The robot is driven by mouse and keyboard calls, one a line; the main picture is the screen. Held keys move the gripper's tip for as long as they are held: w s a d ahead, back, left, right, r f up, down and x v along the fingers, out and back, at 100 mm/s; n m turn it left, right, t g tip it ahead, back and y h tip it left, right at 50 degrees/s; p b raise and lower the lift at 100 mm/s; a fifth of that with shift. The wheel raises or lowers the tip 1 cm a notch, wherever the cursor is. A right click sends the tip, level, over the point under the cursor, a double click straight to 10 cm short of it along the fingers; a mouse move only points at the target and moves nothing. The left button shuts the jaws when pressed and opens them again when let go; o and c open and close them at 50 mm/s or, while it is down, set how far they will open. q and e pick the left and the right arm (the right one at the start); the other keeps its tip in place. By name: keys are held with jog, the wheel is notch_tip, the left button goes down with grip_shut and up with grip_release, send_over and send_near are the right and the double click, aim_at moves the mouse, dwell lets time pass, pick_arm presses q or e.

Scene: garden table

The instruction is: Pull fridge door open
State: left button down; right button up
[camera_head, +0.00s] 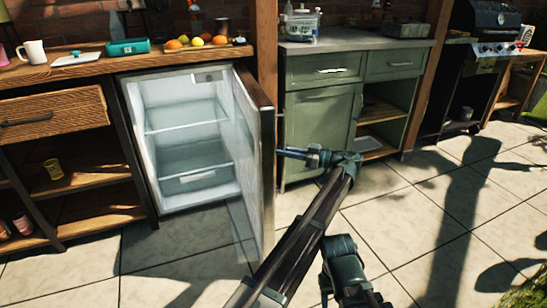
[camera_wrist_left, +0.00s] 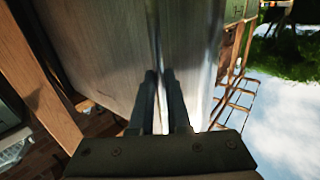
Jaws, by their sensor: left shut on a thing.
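The small fridge (camera_head: 190,140) stands under the wooden counter. Its door (camera_head: 252,130) is swung wide open, its outer side facing right in the head view. The pale inside shows glass shelves and a bottom drawer; I see nothing on the shelves. My left gripper (camera_head: 279,152) reaches the door's outer side from the right. In the left wrist view, the left fingers (camera_wrist_left: 161,80) are close together, shut at a narrow upright metal strip on the door (camera_wrist_left: 110,50). The exact contact is hard to make out. I cannot make out a right gripper.
A green cabinet (camera_head: 322,110) stands right of the door, behind my arm. A wooden post (camera_head: 266,45) rises between fridge and cabinet. Wooden shelving (camera_head: 75,185) is on the left. Fruit (camera_head: 197,40) and a white mug (camera_head: 34,52) are on the counter. Tiled floor is free at right.

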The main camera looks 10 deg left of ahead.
pick_arm(q)
jog(key=shift+w+d, duration=0.15)
jog(key=shift+w, duration=0.35)
pick_arm(e)
jog(key=shift+d, duration=0.15)
pick_arm(q)
jog(key=shift+r, duration=0.1)
jog(key=c, duration=0.9)
grip_release()
jog(key=shift+s, duration=0.1)
jog(key=shift+d, duration=0.1)
